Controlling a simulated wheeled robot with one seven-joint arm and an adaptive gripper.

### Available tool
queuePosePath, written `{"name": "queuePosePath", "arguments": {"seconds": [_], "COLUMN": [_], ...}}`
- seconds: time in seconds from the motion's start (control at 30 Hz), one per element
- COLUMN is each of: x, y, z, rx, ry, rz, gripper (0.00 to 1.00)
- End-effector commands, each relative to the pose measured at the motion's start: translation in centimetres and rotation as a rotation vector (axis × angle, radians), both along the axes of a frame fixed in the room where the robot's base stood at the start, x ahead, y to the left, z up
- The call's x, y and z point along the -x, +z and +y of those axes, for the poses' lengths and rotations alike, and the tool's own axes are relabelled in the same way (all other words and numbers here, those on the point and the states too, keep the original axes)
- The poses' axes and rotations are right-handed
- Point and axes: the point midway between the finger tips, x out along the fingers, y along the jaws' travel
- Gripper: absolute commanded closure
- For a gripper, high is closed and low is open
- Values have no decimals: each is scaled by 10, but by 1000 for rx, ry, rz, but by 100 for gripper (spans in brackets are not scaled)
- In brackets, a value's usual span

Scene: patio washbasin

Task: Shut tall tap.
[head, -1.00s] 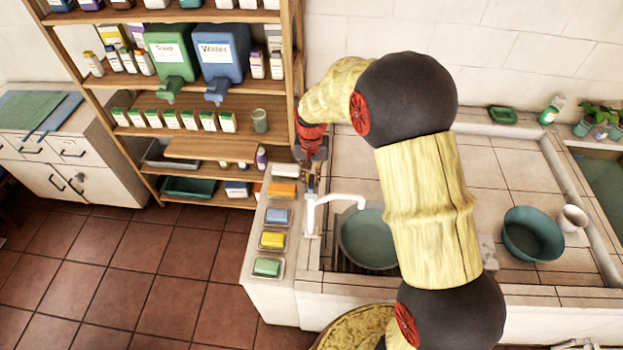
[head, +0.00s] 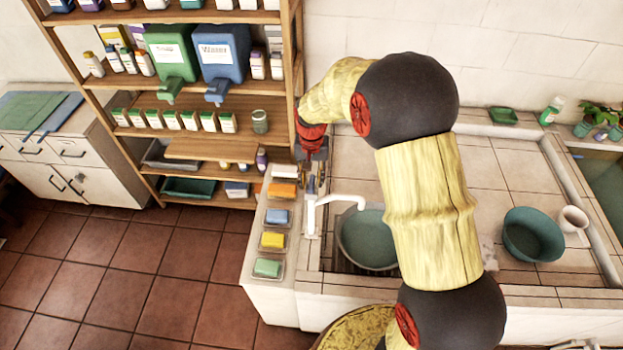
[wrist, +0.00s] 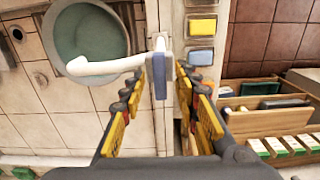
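The tall tap is white, with a long spout (head: 340,198) reaching right over a round grey-green basin (head: 367,240). In the wrist view the spout (wrist: 92,68) points left over the basin. A flat blue-grey lever (wrist: 159,80) at the tap lies between the fingers of my gripper (wrist: 161,74). The fingers are apart, one on each side of the lever, with the left finger very near it; I cannot tell whether it touches. In the head view my gripper (head: 313,178) is just behind the tap, small and partly hidden. I cannot make out any running water.
Soap bars in dishes, among them a yellow one (head: 272,240), line the ledge left of the tap. A wooden shelf (head: 215,103) with bottles and boxes stands close behind on the left. A teal bowl (head: 518,250) and a white cup (head: 572,219) stand on the tiled counter to the right.

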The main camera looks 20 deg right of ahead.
Motion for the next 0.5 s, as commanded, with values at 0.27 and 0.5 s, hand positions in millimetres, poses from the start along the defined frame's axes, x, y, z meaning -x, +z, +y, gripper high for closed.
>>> {"name": "queuePosePath", "arguments": {"seconds": [0.27,0.5], "x": [-2,-1], "y": [43,90], "z": [0,0], "rx": [1,0], "ry": [0,0], "rz": [-6,-4], "gripper": [69,69]}}
